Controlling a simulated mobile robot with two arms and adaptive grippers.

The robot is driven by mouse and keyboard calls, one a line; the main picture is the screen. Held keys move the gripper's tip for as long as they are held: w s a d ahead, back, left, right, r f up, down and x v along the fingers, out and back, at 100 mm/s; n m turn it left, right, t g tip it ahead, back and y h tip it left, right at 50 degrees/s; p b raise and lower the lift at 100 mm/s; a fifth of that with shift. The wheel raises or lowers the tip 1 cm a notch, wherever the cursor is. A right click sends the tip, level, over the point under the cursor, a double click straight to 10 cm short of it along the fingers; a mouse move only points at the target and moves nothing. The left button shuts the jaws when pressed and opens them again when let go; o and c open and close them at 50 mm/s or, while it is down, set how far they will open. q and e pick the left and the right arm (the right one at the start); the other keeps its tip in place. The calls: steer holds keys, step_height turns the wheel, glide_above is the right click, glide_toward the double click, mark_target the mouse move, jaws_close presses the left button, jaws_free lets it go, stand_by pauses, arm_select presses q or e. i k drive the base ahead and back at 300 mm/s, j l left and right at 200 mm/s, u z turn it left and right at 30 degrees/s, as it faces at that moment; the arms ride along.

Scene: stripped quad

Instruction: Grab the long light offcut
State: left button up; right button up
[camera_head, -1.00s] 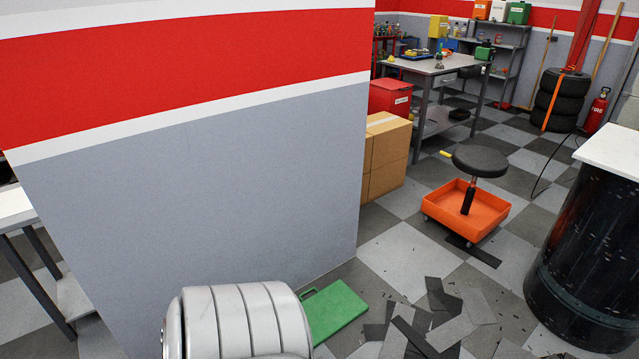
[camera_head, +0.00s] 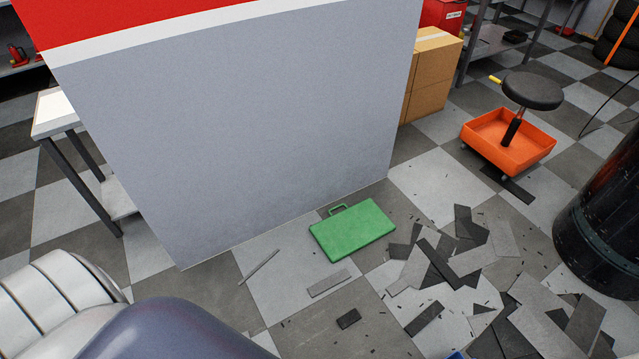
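Dark and light grey flat offcuts lie scattered over the checkered floor, right of centre. A short light strip (camera_head: 328,283) lies apart from the pile, below the green case. A long light piece (camera_head: 470,259) lies among dark ones in the pile, partly overlapped. Larger light pieces (camera_head: 540,328) lie nearer, at the bottom right. I cannot tell for certain which of these is the long light offcut. Neither gripper shows; only ribbed white and dark rounded parts of mine fill the bottom left.
A green case (camera_head: 352,229) lies flat by the grey wall panel (camera_head: 240,130). A thin rod (camera_head: 259,266) and a small dark block (camera_head: 348,318) lie on the floor. An orange stool tray (camera_head: 508,140) and black drum (camera_head: 605,220) stand right. Cardboard boxes (camera_head: 432,75) stand behind.

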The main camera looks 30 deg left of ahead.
mark_target(316, 290)
steer(key=u, duration=0.8)
